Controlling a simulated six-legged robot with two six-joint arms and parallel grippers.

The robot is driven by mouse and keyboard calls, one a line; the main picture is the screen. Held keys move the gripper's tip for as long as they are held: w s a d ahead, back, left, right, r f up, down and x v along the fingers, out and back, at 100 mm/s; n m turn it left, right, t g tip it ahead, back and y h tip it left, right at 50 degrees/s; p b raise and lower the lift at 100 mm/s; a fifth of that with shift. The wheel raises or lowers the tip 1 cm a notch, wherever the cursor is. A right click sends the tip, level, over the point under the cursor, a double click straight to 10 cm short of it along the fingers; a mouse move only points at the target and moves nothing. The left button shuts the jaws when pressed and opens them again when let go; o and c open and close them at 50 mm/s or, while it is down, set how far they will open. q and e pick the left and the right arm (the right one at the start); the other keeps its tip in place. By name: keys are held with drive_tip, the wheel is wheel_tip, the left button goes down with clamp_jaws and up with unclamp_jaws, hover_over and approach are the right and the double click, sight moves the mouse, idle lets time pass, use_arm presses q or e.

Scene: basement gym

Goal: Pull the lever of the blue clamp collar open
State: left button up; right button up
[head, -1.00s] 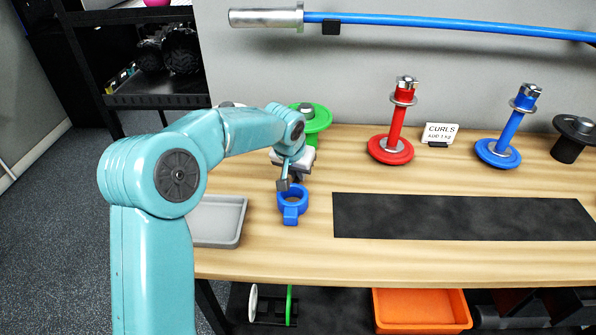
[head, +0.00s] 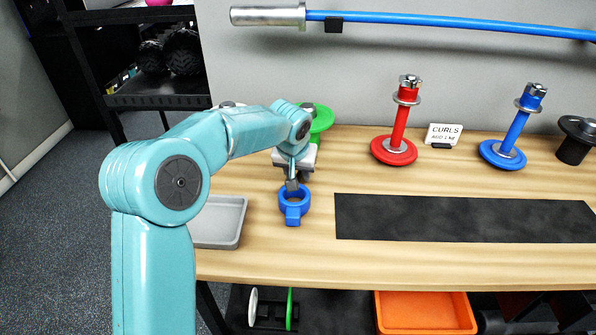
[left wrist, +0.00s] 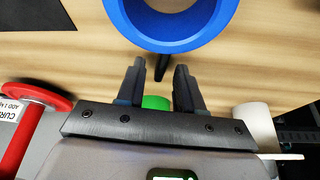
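The blue clamp collar (head: 293,212) lies on the wooden bench, with its ring at the back and its lever tab toward the front edge. My left gripper (head: 292,186) is just above the back of the ring, pointing down. In the left wrist view, the two fingers (left wrist: 160,72) are apart with nothing between them, and the collar's blue ring (left wrist: 165,38) is just beyond their tips. The lever is not visible in that view. I cannot tell whether a finger touches the collar. My right gripper is in neither view.
A grey tray (head: 232,224) lies left of the collar and a black mat (head: 460,218) to its right. A green weight (head: 322,120), a red post (head: 398,128) and a blue post (head: 512,132) stand behind. The wood around the collar is clear.

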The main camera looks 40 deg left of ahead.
use_arm(q)
drive_tip(key=shift+r, duration=0.1)
drive_tip(key=p+v, duration=0.1)
drive_tip(key=v, duration=1.5)
drive_tip(key=shift+s, duration=0.15)
drive_tip(key=shift+s, duration=0.1)
